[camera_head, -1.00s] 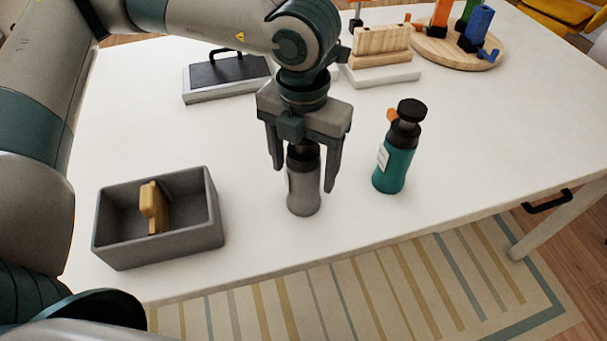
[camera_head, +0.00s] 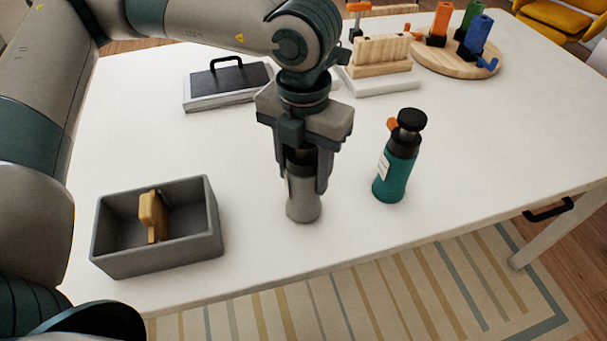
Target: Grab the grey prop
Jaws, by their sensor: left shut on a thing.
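The grey prop (camera_head: 303,206) is a grey bottle with a dark neck. It stands upright on the white table near the front edge. My left gripper (camera_head: 304,178) comes down on it from above and is shut around its upper part, with a finger on each side. The gripper hides the bottle's top. My right gripper is not in view.
A teal bottle (camera_head: 394,172) with a black cap stands close on the right. A grey bin (camera_head: 190,248) with a wooden piece (camera_head: 153,216) is at left. A dark-topped block (camera_head: 228,86), a wooden rack (camera_head: 380,55) and a round wooden board (camera_head: 426,60) are farther back.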

